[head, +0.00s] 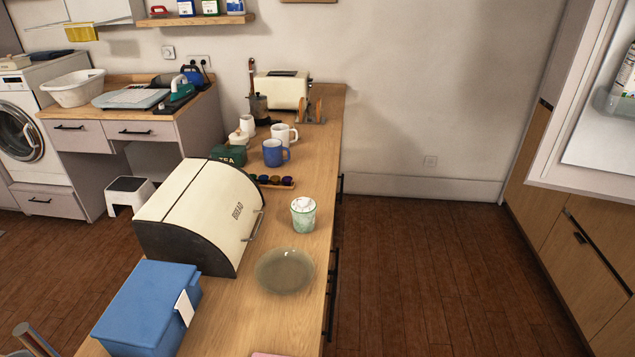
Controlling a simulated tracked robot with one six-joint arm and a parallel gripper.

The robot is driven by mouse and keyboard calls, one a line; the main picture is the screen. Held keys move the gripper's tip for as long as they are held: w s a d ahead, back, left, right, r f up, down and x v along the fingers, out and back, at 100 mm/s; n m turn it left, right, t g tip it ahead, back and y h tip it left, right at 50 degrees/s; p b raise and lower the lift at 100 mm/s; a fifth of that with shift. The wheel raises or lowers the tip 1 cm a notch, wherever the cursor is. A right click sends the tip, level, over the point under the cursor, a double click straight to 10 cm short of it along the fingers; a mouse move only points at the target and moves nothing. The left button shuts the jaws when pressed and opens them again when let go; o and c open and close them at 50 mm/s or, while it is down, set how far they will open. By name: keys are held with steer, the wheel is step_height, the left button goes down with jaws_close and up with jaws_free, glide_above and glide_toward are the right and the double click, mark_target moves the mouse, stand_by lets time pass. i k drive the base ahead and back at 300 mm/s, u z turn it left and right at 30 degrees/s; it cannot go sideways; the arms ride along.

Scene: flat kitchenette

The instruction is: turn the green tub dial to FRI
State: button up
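A small pale green tub (303,220) stands upright on the wooden counter, right of the bread bin and behind a greenish glass plate. A white, uneven-looking dial or lid (303,204) sits on its top. The dial's lettering is too small to read, so I cannot tell which day it is set to. My gripper is not in view, and nothing is seen touching the tub.
The cream bread bin (200,213) stands close left of the tub. The greenish plate (284,271) lies in front, with a blue box (148,308) at front left. Sunglasses-like items (272,181), a blue mug (275,153) and a white mug (284,134) are behind. Floor (430,270) right is clear.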

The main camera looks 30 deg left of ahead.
mark_target(303, 201)
steer(key=i, duration=2.45)
steer(key=u, duration=3)
